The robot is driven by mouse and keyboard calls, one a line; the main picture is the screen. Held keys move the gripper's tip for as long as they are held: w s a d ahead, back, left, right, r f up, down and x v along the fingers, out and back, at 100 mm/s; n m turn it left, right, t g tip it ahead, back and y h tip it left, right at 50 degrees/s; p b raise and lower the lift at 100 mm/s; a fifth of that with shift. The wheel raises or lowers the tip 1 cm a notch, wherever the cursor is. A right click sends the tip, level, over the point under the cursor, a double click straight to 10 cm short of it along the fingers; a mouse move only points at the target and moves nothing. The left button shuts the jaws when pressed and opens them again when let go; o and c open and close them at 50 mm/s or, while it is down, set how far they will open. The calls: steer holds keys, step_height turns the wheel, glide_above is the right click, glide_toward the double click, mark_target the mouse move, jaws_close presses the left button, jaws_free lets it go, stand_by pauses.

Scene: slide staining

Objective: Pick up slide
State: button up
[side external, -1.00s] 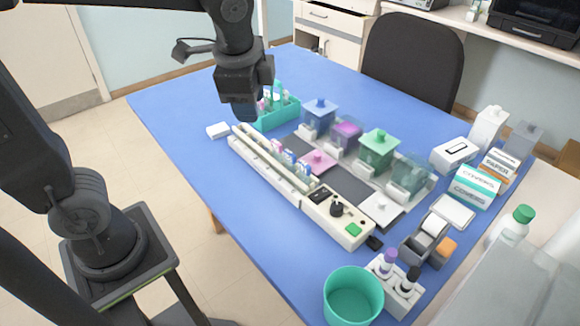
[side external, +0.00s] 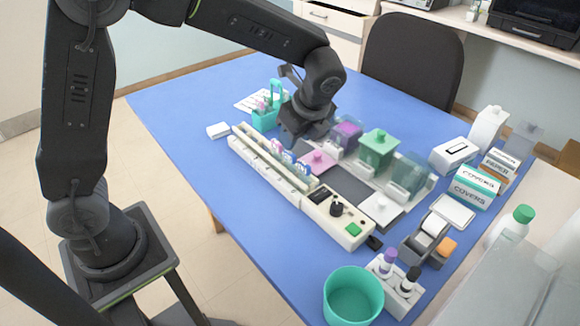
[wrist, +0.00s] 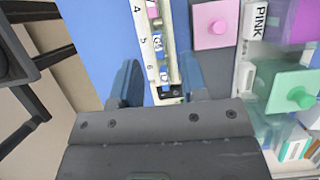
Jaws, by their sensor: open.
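Upright slides with coloured label ends stand in a long pale slotted rack (side external: 255,160). In the wrist view a blue-labelled slide (wrist: 164,76) is nearest my gripper (wrist: 160,68). Another blue-labelled slide (wrist: 157,44) is just beyond it, and a pink-labelled slide (wrist: 153,10) is at the top edge. My gripper is open, with one dark blue finger on each side of the rack strip and nothing held. In the side view it hangs low over the slides, and its fingertips are partly hidden. I cannot tell whether they touch a slide.
A pink lid (side external: 318,161), a green-lidded jar (side external: 378,148) and other clear jars stand close right of the rack. A teal holder (side external: 264,119) is behind it. A teal cup (side external: 353,296) stands at the front.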

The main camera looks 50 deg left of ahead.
mark_target(290, 153)
steer(key=shift+d+x, duration=0.15)
steer(key=shift+x, duration=1.35)
steer(key=shift+d+x, duration=0.2)
steer(key=shift+x, duration=1.35)
steer(key=shift+s+f, duration=0.15)
jaws_close()
